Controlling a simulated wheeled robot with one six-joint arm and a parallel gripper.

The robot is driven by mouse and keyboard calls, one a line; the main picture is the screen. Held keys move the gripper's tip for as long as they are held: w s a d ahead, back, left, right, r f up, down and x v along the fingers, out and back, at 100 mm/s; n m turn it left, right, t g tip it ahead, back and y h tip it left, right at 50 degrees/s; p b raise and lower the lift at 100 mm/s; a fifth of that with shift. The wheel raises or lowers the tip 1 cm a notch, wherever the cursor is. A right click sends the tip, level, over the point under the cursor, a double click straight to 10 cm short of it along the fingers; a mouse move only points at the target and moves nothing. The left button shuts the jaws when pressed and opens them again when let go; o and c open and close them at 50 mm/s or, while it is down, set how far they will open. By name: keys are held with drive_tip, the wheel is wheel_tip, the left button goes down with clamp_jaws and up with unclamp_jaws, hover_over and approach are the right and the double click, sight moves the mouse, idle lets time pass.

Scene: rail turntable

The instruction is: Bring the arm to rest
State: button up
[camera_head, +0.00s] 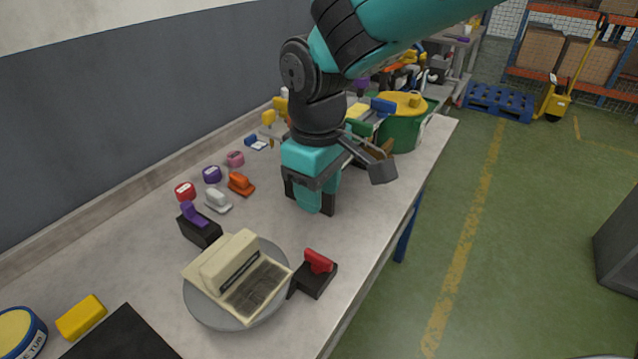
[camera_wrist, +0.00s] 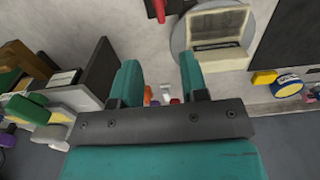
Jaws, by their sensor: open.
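My gripper (camera_head: 318,203) is teal with dark parts and hangs over the workbench at the end of my arm, pointing down. In the wrist view my gripper (camera_wrist: 158,75) has its two teal fingers apart with nothing between them. A round grey turntable (camera_head: 205,308) on the bench bears a cream box-like device (camera_head: 228,262). The device also shows in the wrist view (camera_wrist: 217,24), beyond the fingertips. My gripper is apart from the turntable, behind it in the head view. The fingertips' exact height above the bench is hard to tell.
Near the turntable are a black block with a red top (camera_head: 318,262) and one with a purple top (camera_head: 198,225). Small coloured items, such as an orange one (camera_head: 241,183), line the wall side. A green bin (camera_head: 405,130) stands behind my gripper. The bench's right front is clear.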

drive_tip(key=shift+r, duration=0.65)
drive_tip(key=s+d+r+m+y, duration=0.1)
drive_tip(key=s+d+r+y, duration=0.1)
drive_tip(key=s+d, duration=0.4)
drive_tip(key=s+d+r+m+y, duration=0.2)
drive_tip(key=s+d, duration=0.3)
drive_tip(key=s, duration=0.5)
drive_tip(key=shift+d+r+m, duration=0.3)
drive_tip(key=shift+d+r, duration=0.1)
